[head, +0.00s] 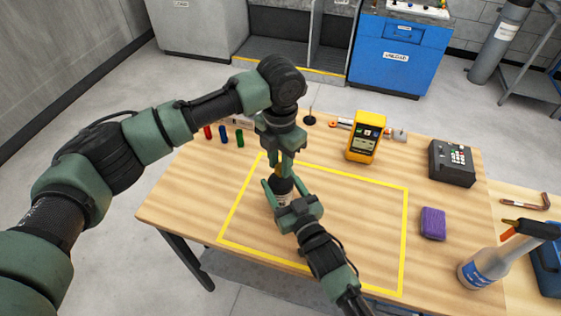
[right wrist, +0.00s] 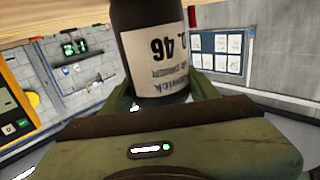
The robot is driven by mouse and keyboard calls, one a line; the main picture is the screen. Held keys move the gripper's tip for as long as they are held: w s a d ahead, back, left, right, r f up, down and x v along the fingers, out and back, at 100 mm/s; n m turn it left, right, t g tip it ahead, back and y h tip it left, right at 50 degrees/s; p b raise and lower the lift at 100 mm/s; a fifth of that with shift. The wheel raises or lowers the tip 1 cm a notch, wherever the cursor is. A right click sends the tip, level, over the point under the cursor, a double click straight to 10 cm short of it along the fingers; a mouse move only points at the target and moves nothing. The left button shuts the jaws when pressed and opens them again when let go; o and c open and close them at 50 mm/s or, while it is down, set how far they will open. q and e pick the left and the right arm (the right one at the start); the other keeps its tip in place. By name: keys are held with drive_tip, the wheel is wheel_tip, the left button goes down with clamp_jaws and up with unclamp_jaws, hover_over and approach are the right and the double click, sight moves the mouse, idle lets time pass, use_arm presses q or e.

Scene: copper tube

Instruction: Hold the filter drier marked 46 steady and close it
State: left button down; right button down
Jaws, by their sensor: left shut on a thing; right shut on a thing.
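The filter drier (head: 283,186) is a dark cylinder standing upright inside the yellow outline on the table. In the right wrist view the drier (right wrist: 150,25) shows a white label reading 46, seen upside down. My right gripper (head: 279,193) reaches in from the front and is shut around the drier's body. Its green fingers (right wrist: 165,92) flank the drier in the right wrist view. My left gripper (head: 281,167) points down from above and is shut at the drier's top end. Its fingers hide most of that top end, so the closure cannot be made out.
A yellow meter (head: 365,136), a dark keypad box (head: 452,163) and a purple sponge (head: 433,223) stand to the right. A spray bottle (head: 485,266) is at the right front. Small coloured cylinders (head: 223,134) stand at the back left. The outlined area (head: 355,220) is otherwise clear.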

use_arm(q)
drive_tip(key=shift+m, duration=1.1)
drive_tip(key=shift+w, duration=0.1)
drive_tip(key=c, duration=1.1)
unclamp_jaws()
drive_tip(key=shift+r, duration=0.1)
drive_tip(key=shift+r, duration=2.15)
drive_tip(key=shift+c, duration=0.4)
